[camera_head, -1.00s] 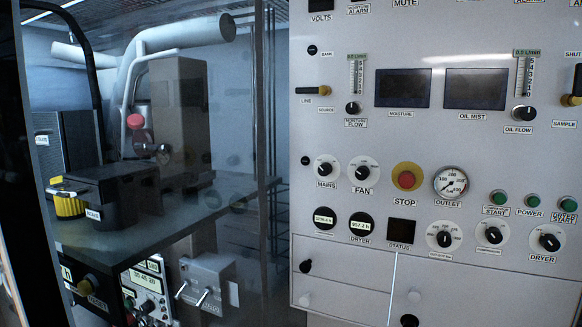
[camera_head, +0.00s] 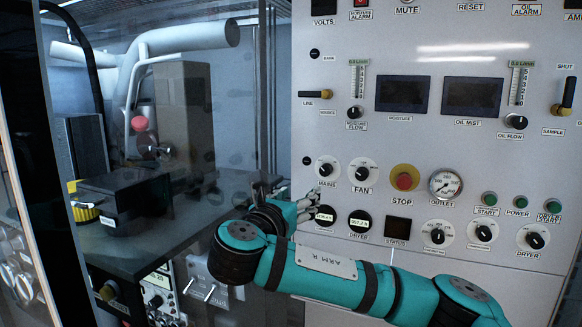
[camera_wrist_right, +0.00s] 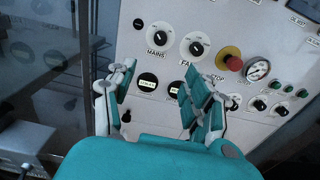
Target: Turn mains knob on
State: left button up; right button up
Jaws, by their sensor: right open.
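The mains knob (camera_head: 325,169) is a black knob on a round white dial, above its MAINS label, on the left of the grey panel. It also shows in the right wrist view (camera_wrist_right: 158,33), above and between my fingers. My right gripper (camera_head: 296,202) is just below and left of the mains knob in the head view, apart from it. In the right wrist view the gripper (camera_wrist_right: 157,88) has its teal and white fingers spread, with nothing between them. My left gripper is not in view.
The fan knob (camera_head: 362,170) is right of the mains knob. The red stop button (camera_head: 404,181) and the outlet gauge (camera_head: 445,184) are farther right. Round hour meters (camera_head: 360,221) sit below. Left of the panel is a glass-fronted bay with a dark shelf (camera_head: 150,240).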

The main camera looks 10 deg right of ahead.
jog(key=p, duration=0.4)
send_near(326, 171)
jog(key=p+x, duration=0.4)
jog(key=x, duration=0.4)
jog(key=shift+w+d+r, duration=0.1)
jog(key=shift+w+d, duration=0.05)
jog(key=shift+w, duration=0.05)
jog(key=shift+w, duration=0.1)
jog(key=c, duration=0.7)
grip_shut()
